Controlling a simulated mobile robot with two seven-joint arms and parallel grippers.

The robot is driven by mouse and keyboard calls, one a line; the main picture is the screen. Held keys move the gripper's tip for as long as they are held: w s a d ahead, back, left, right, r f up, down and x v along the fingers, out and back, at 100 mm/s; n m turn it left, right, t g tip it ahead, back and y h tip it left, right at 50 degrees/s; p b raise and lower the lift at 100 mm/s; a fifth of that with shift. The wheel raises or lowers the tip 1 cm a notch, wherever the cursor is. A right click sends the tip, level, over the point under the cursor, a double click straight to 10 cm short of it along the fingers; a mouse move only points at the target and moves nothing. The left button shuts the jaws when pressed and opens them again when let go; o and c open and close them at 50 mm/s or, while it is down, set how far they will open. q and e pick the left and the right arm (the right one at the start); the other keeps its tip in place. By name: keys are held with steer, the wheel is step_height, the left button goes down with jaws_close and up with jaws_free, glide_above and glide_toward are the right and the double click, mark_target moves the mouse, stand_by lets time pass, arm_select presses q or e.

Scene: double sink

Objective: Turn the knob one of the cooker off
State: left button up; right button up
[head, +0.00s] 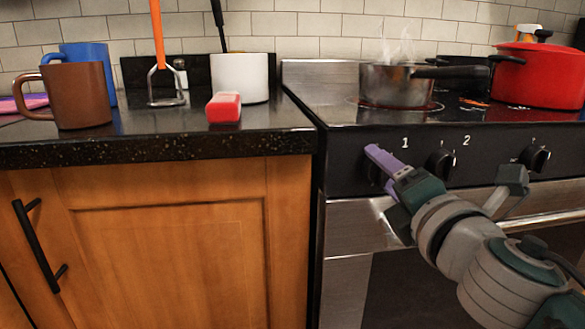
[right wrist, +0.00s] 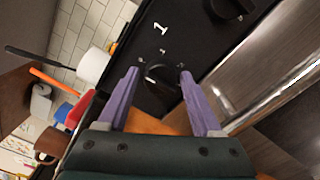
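Knob one (right wrist: 159,75) of the cooker (head: 335,150) is a round black knob below the white number 1. My right gripper (head: 384,162) is at this knob, with its purple fingers pointing at the front panel. In the right wrist view the gripper (right wrist: 157,76) is open, one finger on each side of the knob. Small gaps seem to show between the fingers and the knob; contact cannot be told. In the head view the gripper mostly hides the knob. A steaming saucepan (head: 397,87) stands on a hob ring with a red glow. My left gripper is not in view.
Knob two (head: 441,163) and another knob (head: 535,157) are to the right on the panel. The oven handle (head: 545,222) runs below. A red pot (head: 543,76) stands on the hob. Mugs and a red block (head: 223,107) are on the left counter.

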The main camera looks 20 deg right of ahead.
steer(key=shift+o, duration=1)
steer(key=shift+s, duration=0.1)
steer(key=v, duration=0.9)
steer(key=shift+s+b, duration=0.35)
steer(key=shift+b, duration=0.1)
steer(key=shift+a, duration=0.1)
